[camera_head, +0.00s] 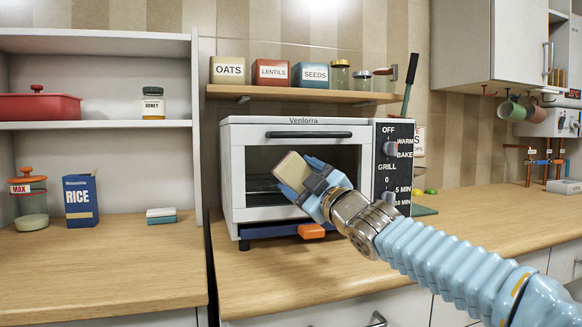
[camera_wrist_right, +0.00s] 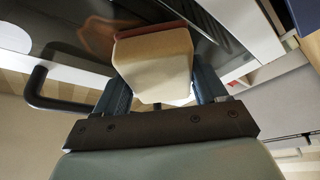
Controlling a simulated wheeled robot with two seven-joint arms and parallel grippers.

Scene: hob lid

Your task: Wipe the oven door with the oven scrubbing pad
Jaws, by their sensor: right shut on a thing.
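The white toaster oven (camera_head: 232,170) stands on the wooden counter, its door (camera_head: 262,213) closed and its dark window partly hidden by my right gripper. My right gripper (camera_head: 308,180) is shut on a cream scrubbing pad (camera_head: 292,171) in front of the door glass. In the right wrist view the pad (camera_wrist_right: 153,65) sits between the two fingers (camera_wrist_right: 160,85), with a reddish-brown layer on its far side close to the dark glass. I cannot tell whether it touches the glass. The black door handle (camera_head: 309,134) is above the pad. My left gripper is not in view.
A control panel (camera_head: 394,160) with knobs is right of the door. A white-and-teal sponge (camera_head: 161,215) and a blue rice box (camera_head: 80,201) are on the left. An orange tab (camera_head: 311,231) sticks out below the door. The counter at right (camera_head: 490,215) is mostly clear.

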